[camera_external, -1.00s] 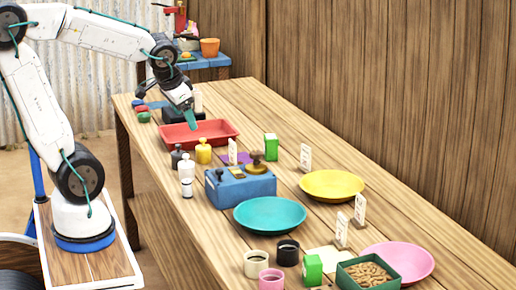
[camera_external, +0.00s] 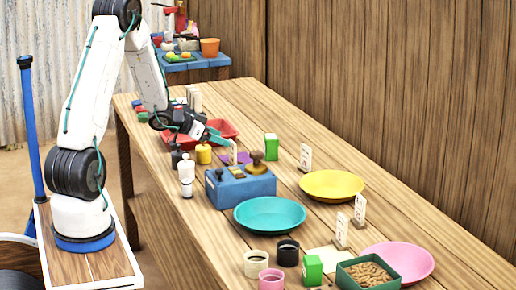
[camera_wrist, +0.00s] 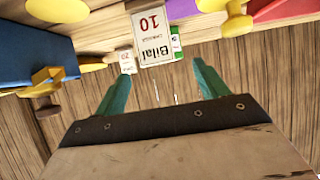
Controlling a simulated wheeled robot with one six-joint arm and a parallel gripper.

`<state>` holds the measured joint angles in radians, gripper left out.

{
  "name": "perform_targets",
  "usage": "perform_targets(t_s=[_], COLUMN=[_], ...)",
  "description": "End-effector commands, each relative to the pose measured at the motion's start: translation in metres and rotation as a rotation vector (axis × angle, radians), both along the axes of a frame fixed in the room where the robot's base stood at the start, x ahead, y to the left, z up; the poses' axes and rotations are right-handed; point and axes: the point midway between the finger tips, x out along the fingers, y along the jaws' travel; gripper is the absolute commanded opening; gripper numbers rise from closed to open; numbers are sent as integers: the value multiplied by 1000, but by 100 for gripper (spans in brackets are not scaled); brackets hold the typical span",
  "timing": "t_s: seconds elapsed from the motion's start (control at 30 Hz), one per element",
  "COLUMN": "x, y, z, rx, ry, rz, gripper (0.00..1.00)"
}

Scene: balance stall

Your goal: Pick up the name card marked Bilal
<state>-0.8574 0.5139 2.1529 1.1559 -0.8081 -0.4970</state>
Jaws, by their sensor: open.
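The Bilal name card (camera_wrist: 155,36) is white with black lettering and a red 10, and it appears upside down in the wrist view. It stands upright in the external view (camera_external: 233,153), beside a purple patch. My gripper (camera_external: 217,139) is just left of and above it in the external view. In the wrist view my teal fingers (camera_wrist: 160,82) are apart, with nothing between them. The card is beyond the fingertips, roughly centred between them.
A second white card (camera_wrist: 125,62) marked 20 stands farther off. A red tray (camera_external: 228,128) lies behind my gripper.

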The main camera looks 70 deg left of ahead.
Motion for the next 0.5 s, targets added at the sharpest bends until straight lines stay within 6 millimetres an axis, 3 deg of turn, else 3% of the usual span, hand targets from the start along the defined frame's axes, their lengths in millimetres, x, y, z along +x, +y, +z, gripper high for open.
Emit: perform_targets(t_s=[0.5], x=[52], y=[-5], z=[-29], rx=[-2], ry=[-2], rz=[-5], gripper=[73])
